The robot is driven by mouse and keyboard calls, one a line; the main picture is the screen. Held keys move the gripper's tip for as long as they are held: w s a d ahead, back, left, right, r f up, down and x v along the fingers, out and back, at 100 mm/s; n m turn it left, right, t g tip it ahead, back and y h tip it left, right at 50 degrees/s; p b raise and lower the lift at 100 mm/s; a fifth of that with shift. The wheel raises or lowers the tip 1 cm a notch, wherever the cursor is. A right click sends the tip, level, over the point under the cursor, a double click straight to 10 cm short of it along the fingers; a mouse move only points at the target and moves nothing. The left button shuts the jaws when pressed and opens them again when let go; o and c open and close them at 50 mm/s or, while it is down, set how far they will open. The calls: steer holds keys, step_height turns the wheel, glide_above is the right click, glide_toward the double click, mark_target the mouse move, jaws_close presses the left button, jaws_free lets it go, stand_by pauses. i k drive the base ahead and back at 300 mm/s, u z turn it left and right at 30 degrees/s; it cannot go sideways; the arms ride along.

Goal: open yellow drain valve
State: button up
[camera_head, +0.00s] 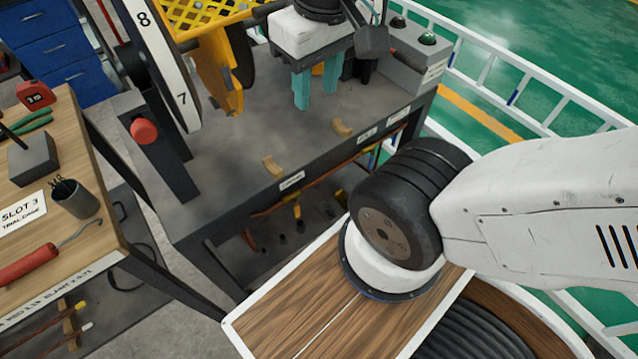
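I cannot make out a drain valve with certainty in the head view. The large yellow part in sight is a bracket with a mesh top (215,65) at the upper middle, beside a numbered wheel. My gripper (317,95) is at the top middle, a white body with two teal fingers pointing down over the grey workbench (225,150). Whether the fingertips touch the bench is unclear.
Two small tan blocks (272,166) lie along the bench's front edge. A wooden table (95,215) with tools is at left.

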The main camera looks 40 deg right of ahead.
mark_target(296, 209)
steer(key=z, duration=0.1)
steer(key=i, duration=0.1)
steer(key=z, duration=1.5)
steer(key=k, duration=1.2)
steer(key=u, duration=1.85)
